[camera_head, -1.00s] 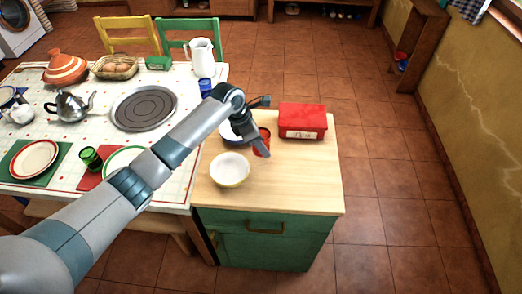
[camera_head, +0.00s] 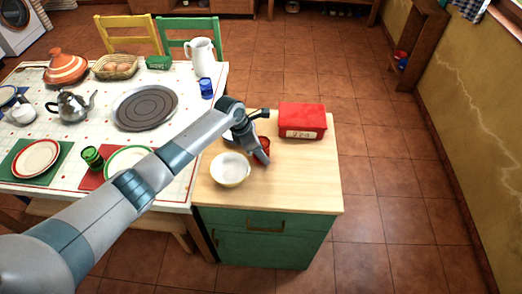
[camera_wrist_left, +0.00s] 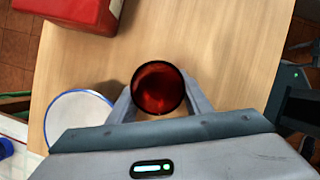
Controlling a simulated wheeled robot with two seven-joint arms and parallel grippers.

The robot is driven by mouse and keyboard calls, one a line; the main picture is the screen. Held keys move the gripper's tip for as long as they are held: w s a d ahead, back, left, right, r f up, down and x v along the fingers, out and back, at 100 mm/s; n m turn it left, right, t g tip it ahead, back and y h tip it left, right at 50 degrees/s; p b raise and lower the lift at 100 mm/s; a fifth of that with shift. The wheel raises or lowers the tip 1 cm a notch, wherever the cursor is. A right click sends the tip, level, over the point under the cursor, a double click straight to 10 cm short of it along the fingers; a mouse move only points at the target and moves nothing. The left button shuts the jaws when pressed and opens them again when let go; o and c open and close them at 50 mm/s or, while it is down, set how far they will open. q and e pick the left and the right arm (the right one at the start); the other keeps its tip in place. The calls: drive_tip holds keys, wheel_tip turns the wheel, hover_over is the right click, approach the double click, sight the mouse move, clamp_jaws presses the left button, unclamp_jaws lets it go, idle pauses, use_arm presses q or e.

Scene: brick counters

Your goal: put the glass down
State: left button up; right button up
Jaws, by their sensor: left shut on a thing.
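A red glass (camera_wrist_left: 158,88) is upright between the fingers of my left gripper (camera_wrist_left: 158,105) in the left wrist view. My left gripper is shut on it. In the head view the glass (camera_head: 264,143) shows partly behind my left gripper (camera_head: 262,152), over the wooden top of the green cabinet (camera_head: 290,185). I cannot tell whether its base touches the wood. My right gripper is not in view.
A white and yellow bowl (camera_head: 230,170) stands just left of the gripper. A blue-rimmed dish (camera_wrist_left: 78,120) is partly hidden by my arm. A red box (camera_head: 302,120) stands behind. The cabinet top's right front is clear.

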use_arm(q)
drive_tip(key=o, duration=1.2)
drive_tip(key=shift+c, duration=0.2)
drive_tip(key=shift+r, duration=0.15)
drive_tip(key=b+v, duration=0.2)
drive_tip(key=v, duration=1)
